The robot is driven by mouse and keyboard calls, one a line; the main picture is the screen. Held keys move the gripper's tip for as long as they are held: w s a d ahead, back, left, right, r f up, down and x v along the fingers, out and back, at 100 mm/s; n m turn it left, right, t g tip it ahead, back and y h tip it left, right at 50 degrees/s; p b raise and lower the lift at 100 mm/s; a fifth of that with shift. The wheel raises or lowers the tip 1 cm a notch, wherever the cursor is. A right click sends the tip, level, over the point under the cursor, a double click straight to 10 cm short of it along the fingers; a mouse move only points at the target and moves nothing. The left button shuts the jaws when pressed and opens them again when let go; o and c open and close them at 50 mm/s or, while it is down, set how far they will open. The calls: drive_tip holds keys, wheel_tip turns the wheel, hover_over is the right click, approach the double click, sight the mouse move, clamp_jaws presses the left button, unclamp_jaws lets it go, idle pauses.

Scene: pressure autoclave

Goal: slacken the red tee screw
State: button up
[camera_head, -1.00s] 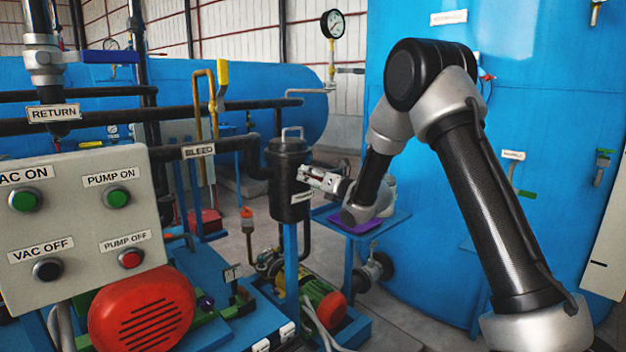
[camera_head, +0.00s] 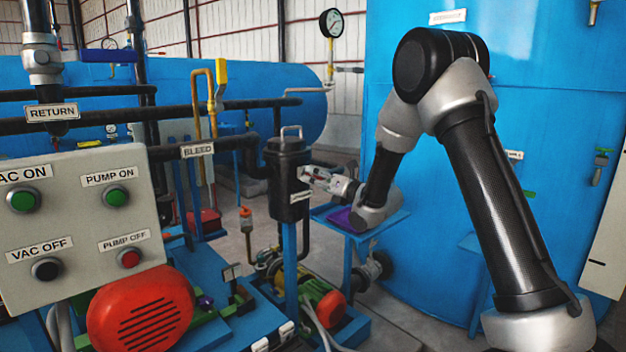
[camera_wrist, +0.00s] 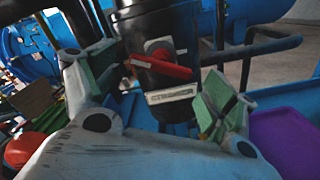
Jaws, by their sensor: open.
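The red tee screw (camera_wrist: 162,68) shows in the wrist view as a red crossbar on the side of a black canister (camera_wrist: 185,30), just above a white label. The canister also stands in the middle of the head view (camera_head: 287,165), where my gripper hides the screw. My gripper (camera_head: 311,176) is at the canister's right side. In the wrist view my gripper (camera_wrist: 158,92) has its green-padded fingers apart, one on each side of the screw. The screw appears between them; I cannot tell whether either pad touches it.
A blue stand with a purple tray (camera_head: 345,218) is below my wrist. The large blue vessel (camera_head: 540,130) is behind my arm. A grey control panel (camera_head: 80,225) and a red motor cover (camera_head: 140,308) are at left. Dark pipes run behind the canister.

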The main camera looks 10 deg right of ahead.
drive_tip(key=v, duration=0.8)
drive_tip(key=shift+s+d, duration=0.2)
drive_tip(key=shift+s, duration=0.05)
